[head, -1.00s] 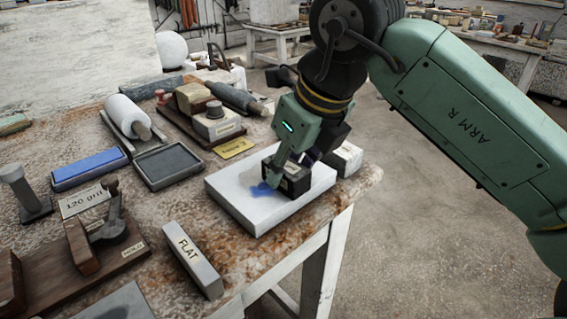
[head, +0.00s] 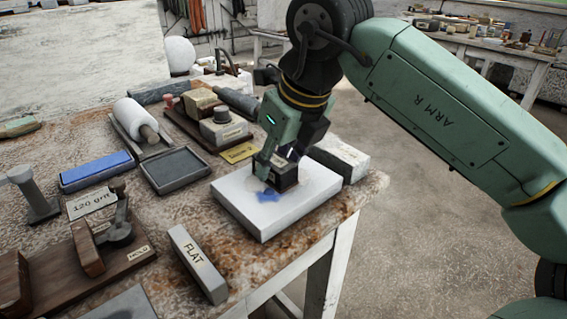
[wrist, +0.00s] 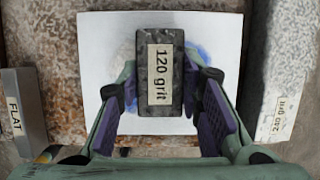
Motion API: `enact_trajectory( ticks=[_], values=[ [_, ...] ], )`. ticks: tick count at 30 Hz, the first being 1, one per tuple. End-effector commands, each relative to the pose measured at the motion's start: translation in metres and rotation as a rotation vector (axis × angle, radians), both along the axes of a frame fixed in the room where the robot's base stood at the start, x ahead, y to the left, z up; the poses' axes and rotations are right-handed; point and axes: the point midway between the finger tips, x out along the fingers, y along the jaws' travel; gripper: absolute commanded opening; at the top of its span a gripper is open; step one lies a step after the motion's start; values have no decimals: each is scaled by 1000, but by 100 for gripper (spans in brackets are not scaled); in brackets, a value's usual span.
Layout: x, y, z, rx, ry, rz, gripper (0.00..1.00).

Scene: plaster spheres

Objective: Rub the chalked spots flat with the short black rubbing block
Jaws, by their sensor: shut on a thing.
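My gripper (head: 274,172) is shut on a short black block (wrist: 146,108) labelled "120 grit", with a finger on either side. The block also shows in the head view (head: 288,181), on or just above a white slab (head: 247,218); I cannot tell if it touches. A blue chalked spot (head: 268,195) shows on the slab in front of the block. In the wrist view, blue smears (wrist: 205,55) show right of the block and faintly left of it. The slab beneath the block is hidden.
A grey bar labelled "FLAT" (head: 198,262) lies left of the slab. A pale "240 grit" block (wrist: 283,85) lies close on its right. A dark tray (head: 174,168), a blue block (head: 96,171) and other tools crowd the table's left. Open floor lies to the right.

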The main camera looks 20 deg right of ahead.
Motion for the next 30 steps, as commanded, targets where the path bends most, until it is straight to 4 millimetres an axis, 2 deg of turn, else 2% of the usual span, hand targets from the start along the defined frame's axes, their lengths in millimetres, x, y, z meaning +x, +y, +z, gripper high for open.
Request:
enact_trajectory(
  ticks=[25, 30],
  values=[
    [-39, -15, 0, 1, 3, -2, 0],
    [-42, -15, 0, 0, 3, 0, 0]
  ],
)
